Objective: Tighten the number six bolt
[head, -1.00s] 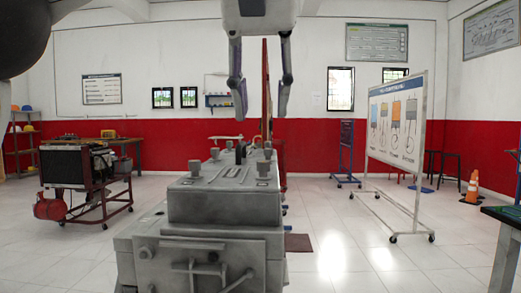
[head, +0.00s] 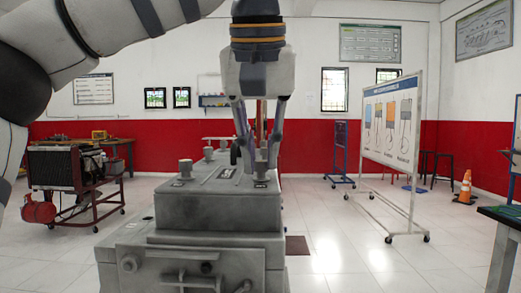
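A grey engine block (head: 190,210) stands in the middle of the head view, with upright bolts on its top. One bolt (head: 186,168) stands at the left. Another bolt (head: 262,166) stands at the front right, partly hidden by my fingers. Small dark labels lie beside the bolts, too small to read, so I cannot tell which is number six. My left gripper (head: 259,166) points down over the front right bolt, a finger on each side of it. It looks open, and I cannot tell whether the fingers touch the bolt. My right gripper is out of view.
A red-framed engine stand (head: 75,180) is at the left. A wheeled whiteboard (head: 390,125) and an orange cone (head: 465,187) are at the right. A table (head: 500,225) edges in at the lower right. The tiled floor (head: 340,245) between is clear.

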